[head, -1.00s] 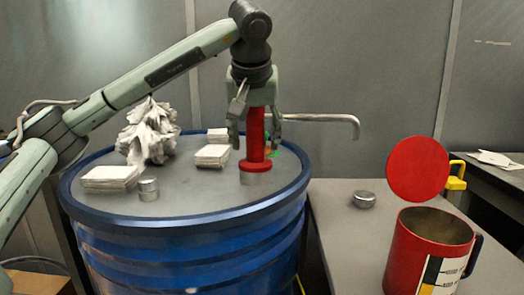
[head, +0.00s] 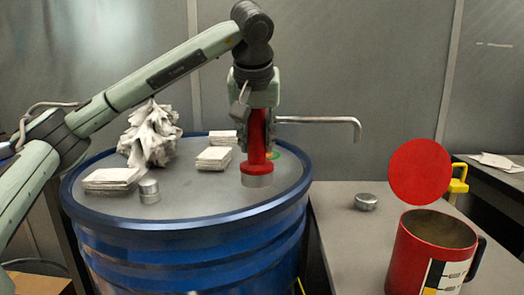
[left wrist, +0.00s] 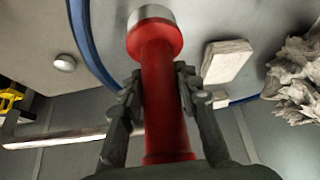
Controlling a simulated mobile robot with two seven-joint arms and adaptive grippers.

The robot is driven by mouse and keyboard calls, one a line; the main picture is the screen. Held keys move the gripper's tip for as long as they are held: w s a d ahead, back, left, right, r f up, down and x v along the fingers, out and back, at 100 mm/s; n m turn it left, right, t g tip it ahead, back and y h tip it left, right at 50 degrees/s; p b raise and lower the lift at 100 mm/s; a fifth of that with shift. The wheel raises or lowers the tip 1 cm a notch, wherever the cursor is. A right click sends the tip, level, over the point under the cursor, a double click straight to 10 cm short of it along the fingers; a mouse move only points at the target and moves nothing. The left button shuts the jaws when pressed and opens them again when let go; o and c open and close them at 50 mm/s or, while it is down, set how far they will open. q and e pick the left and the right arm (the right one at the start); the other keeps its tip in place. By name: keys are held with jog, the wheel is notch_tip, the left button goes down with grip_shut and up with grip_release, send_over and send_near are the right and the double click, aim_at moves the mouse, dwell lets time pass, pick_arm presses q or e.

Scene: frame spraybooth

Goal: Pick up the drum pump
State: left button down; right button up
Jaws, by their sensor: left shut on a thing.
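The drum pump (head: 257,150) is a red upright cylinder with a silver collar at its foot and a bent metal spout reaching right. It stands on the lid of the blue drum (head: 190,245). My left gripper (head: 257,140) points down from above and is shut on the pump's red body. In the left wrist view the pump (left wrist: 162,85) runs between the two dark fingers, and my left gripper (left wrist: 158,90) has a finger against each side. The collar appears to rest on the lid. My right gripper is not in view.
White pad stacks (head: 110,179), a crumpled rag (head: 150,135) and a small metal cap (head: 149,191) lie on the lid.

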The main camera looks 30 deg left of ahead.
aim_at(255, 116)
pick_arm(q)
jog(key=shift+r, duration=0.3)
jog(key=shift+r, duration=0.3)
notch_tip(255, 116, up, 4)
jog(key=shift+s+f, duration=0.15)
jog(key=shift+f, duration=0.05)
jog(key=s+a+r+p, duration=0.1)
jog(key=s+a+r, duration=0.1)
jog(key=s, duration=0.3)
jog(key=s+a+r+p, duration=0.1)
jog(key=s+a+r, duration=0.1)
jog(key=s+r, duration=0.2)
jog(key=shift+s+r, duration=0.25)
jog(key=shift+s, duration=0.6)
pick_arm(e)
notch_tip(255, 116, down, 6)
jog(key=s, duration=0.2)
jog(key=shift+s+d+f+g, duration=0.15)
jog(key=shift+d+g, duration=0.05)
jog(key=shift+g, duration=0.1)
pick_arm(q)
jog(key=shift+d, duration=0.1)
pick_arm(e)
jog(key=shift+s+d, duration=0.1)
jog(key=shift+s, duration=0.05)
